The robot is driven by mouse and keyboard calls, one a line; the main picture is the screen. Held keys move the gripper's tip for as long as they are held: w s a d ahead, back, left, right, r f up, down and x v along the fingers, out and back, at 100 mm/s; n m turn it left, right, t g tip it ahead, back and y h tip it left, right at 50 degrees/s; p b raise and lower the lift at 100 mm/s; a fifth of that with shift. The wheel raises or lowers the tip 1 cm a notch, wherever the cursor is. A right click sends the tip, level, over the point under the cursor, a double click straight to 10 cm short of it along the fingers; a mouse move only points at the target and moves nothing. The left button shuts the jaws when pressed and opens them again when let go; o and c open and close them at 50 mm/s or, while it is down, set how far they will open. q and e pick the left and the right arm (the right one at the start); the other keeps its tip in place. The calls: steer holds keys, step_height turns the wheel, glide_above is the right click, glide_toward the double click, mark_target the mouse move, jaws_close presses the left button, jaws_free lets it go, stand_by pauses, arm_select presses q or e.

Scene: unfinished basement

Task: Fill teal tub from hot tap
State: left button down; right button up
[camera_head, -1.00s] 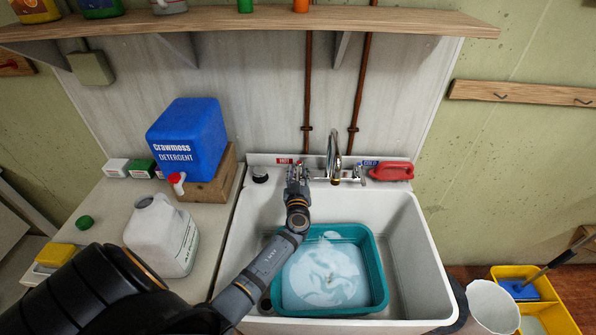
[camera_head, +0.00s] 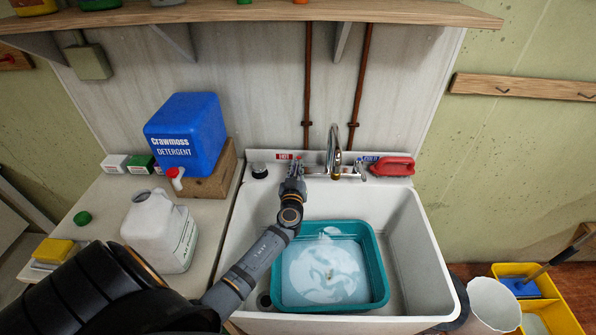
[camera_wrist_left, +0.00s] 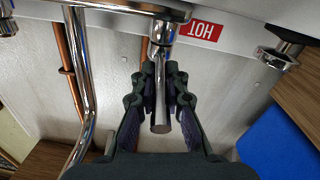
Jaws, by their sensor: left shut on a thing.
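The teal tub (camera_head: 375,262) sits in the white sink, with pale, swirled liquid (camera_head: 326,270) in it. The chrome faucet (camera_head: 334,150) arches at the sink's back edge, its spout above the tub's far side. My left gripper (camera_head: 294,170) is at the hot tap, below the red HOT label (camera_head: 284,157). In the left wrist view my gripper (camera_wrist_left: 161,115) is shut on the chrome hot tap handle (camera_wrist_left: 160,122), with a finger on each side. The HOT label (camera_wrist_left: 200,30) shows upside down beside it. My right gripper is not in view.
A blue detergent jug (camera_head: 187,130) on a wooden block and a white jug (camera_head: 160,230) stand on the left counter. A red bottle (camera_head: 392,167) lies on the sink's back ledge. A yellow bucket (camera_head: 545,300) stands at right.

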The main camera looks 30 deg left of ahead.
arm_select(q)
steer(key=m+h+b, duration=0.1)
steer(key=t+h+b, duration=0.1)
steer(key=shift+s+a+f+m+h, duration=0.15)
steer(key=shift+a+f+m+h, duration=0.15)
steer(key=shift+a+f+m, duration=0.1)
steer(key=shift+a+r+m+h+b, duration=0.15)
steer(key=shift+m+h+b, duration=0.15)
steer(key=shift+h+b, duration=0.2)
steer(key=shift+r+t+h, duration=0.15)
steer(key=shift+t+h, duration=0.15)
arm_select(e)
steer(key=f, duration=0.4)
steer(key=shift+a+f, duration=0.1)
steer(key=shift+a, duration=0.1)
arm_select(q)
steer(key=c, duration=1.4)
jaws_free()
steer(key=shift+o, duration=0.2)
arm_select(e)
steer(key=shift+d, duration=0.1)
arm_select(q)
steer(key=shift+s, duration=0.2)
steer(key=v, duration=1.1)
steer(key=shift+s, duration=0.35)
